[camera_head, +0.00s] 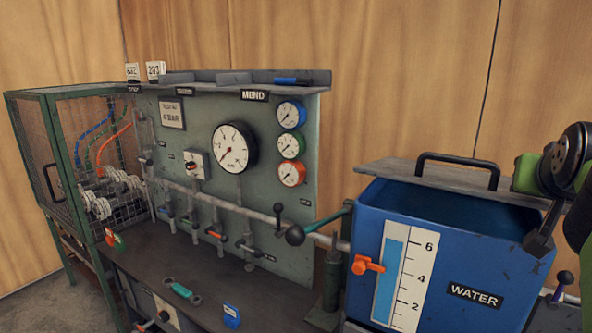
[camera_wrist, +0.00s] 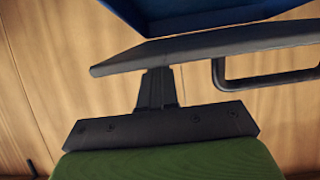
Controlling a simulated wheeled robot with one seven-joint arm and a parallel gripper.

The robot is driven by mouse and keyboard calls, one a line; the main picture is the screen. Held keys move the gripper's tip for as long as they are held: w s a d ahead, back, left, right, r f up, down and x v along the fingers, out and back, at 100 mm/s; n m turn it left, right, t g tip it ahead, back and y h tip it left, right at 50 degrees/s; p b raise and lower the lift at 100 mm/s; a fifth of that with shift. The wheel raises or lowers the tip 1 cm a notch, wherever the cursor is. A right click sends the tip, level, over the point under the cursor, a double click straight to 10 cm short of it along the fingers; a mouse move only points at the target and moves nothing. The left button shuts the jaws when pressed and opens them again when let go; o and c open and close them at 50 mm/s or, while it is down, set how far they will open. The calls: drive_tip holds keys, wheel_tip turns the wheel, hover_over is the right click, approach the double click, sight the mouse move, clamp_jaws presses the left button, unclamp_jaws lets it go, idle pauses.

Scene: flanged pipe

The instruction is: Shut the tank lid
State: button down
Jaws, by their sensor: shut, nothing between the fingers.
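The blue water tank (camera_head: 460,265) stands at the right in the head view, with a white level scale and a WATER label. Its grey lid (camera_head: 400,170) with a black handle (camera_head: 457,157) is at the rear of the top, and the blue inside shows in front of it. The wrist view shows the lid (camera_wrist: 220,44) edge-on, its handle (camera_wrist: 262,82) at right and the blue tank (camera_wrist: 200,14) above. My gripper (camera_wrist: 157,88) is shut and empty, its fingertips close to the lid's edge; I cannot tell whether they touch.
A pipe panel (camera_head: 190,130) with gauges and valves stands left of the tank. A green mesh cage (camera_head: 60,140) with hoses is at far left. A dark bench (camera_head: 200,270) holds small tools and tags. A green-handled lever (camera_head: 320,222) sticks out beside the tank. A wooden wall is behind.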

drive_tip(key=shift+s+a+f, duration=0.2)
drive_tip(key=shift+s+f, duration=0.05)
drive_tip(key=shift+f, duration=0.45)
drive_tip(key=s+a+r+p, duration=0.2)
drive_tip(key=s+r+p, duration=0.1)
drive_tip(key=r+p, duration=0.2)
wheel_tip(320, 180, up, 2)
drive_tip(key=shift+a+r, duration=0.1)
drive_tip(key=shift+a, duration=0.1)
drive_tip(key=shift+s, duration=0.1)
